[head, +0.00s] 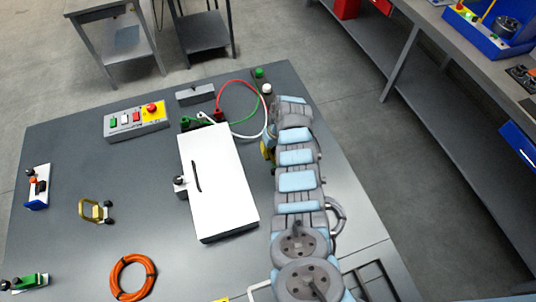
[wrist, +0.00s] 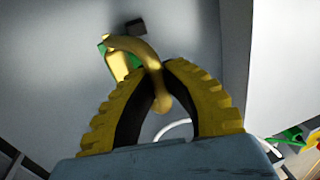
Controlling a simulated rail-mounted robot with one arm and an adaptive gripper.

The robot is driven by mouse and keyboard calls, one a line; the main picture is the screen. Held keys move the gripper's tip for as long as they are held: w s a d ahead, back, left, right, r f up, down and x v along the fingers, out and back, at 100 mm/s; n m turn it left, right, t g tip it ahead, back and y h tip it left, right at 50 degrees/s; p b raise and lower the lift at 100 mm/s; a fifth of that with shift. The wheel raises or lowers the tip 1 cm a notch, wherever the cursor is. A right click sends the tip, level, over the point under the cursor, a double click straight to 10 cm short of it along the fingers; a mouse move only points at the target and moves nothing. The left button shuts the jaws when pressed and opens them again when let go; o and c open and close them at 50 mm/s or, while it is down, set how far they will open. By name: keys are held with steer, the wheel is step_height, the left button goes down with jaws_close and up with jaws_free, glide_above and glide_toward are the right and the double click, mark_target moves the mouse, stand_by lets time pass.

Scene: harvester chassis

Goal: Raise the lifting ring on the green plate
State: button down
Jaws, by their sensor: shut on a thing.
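In the wrist view a brass-coloured lifting ring (wrist: 147,55) rises in a curve and passes between my fingertips. My gripper (wrist: 161,76) has yellow ribbed fingers with dark inner pads, closed on the ring near their tips. A sliver of the green plate (wrist: 103,48) shows behind the ring's brass part. Most of the plate is hidden or out of clear sight. In the head view my gripper (head: 267,151) shows only as a bit of yellow at the arm's left side, by the white box. My arm hides the ring there.
The white box (head: 215,175) stands close left of my arm; its side shows in the wrist view (wrist: 285,60). Red, green and white cables (head: 240,84) loop behind it. A button panel (head: 136,120), gold handle (head: 95,210) and orange cable coil (head: 132,277) lie farther left.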

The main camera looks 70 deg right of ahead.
steer(key=shift+s+d+r, duration=0.45)
steer(key=shift+s+d, duration=0.15)
steer(key=shift+s, duration=0.05)
steer(key=s+d+b, duration=0.2)
steer(key=b, duration=0.1)
steer(key=shift+s+r, duration=0.1)
steer(key=shift+s, duration=0.1)
steer(key=c, duration=1)
jaws_free()
steer(key=shift+o, duration=0.2)
